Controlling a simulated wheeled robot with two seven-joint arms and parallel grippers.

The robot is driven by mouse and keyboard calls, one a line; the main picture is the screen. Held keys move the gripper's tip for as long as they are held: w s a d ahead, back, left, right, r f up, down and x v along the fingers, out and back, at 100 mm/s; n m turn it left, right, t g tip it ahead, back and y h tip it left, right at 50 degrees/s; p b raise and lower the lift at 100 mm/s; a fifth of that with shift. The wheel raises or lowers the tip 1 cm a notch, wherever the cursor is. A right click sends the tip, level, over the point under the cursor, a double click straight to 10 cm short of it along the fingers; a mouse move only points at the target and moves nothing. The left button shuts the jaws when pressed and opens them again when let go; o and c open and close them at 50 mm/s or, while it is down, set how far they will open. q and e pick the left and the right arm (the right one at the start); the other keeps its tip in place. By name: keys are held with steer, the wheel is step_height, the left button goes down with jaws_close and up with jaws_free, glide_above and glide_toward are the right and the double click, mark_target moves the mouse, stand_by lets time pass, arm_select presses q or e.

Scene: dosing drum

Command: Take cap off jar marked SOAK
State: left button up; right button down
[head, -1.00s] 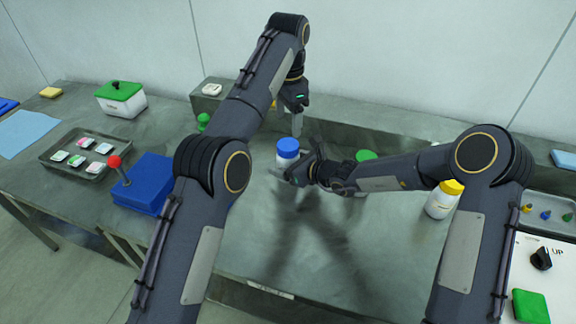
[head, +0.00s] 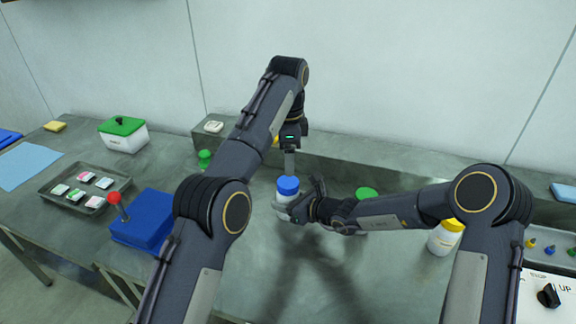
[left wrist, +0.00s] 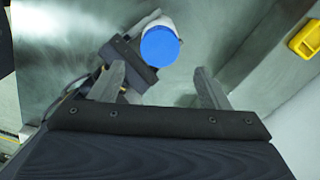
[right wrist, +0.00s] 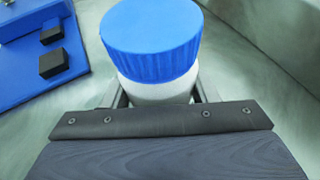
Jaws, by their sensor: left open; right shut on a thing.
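A white jar with a blue cap (head: 288,184) stands upright on the grey bench near the middle. Its marking cannot be read in any view. My right gripper (head: 292,208) is shut on the jar's white body (right wrist: 162,90), below the cap, which fills the top of the right wrist view. My left gripper (head: 290,170) is open and points down just above the cap. In the left wrist view the round blue cap (left wrist: 160,47) lies ahead of the two spread fingers, between their lines; contact with it is not seen.
A green-capped jar (head: 366,193) stands right of the held jar, partly hidden by my right arm. A yellow-capped jar (head: 445,238) stands further right. A blue block with a red-knobbed lever (head: 150,222) is at left, beside a tray (head: 62,203). A raised ledge (head: 400,164) runs behind.

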mark_target(288, 182)
arm_select(q)
steer(key=m, duration=1.8)
steer(key=shift+f, duration=4)
